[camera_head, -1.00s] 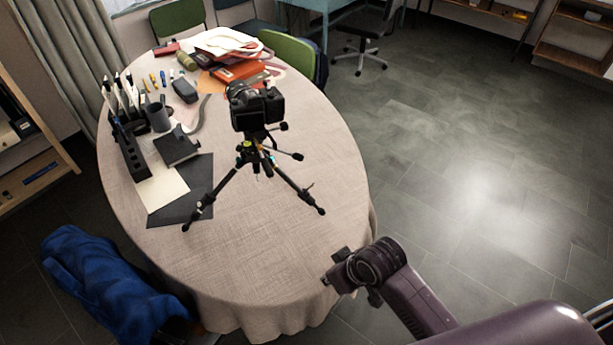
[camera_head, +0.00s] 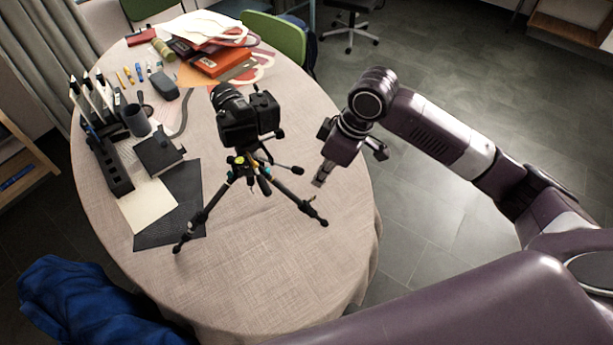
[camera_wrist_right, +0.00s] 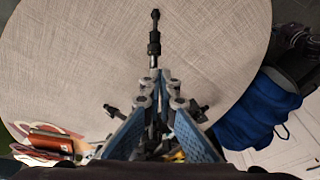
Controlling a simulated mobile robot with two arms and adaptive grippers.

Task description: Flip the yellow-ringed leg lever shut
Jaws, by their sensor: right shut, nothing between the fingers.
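A black tripod (camera_head: 285,195) stands on the round table with its legs spread and a black camera (camera_head: 246,118) on top. A small yellow mark (camera_head: 239,160) shows near the top of the legs; I cannot make out the lever or its position. My left gripper is not in view.
The cloth-covered table (camera_head: 290,265) is bare in front of the tripod. Red binders (camera_head: 220,62) are at the back. A blue cloth item (camera_head: 85,300) is beside the table.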

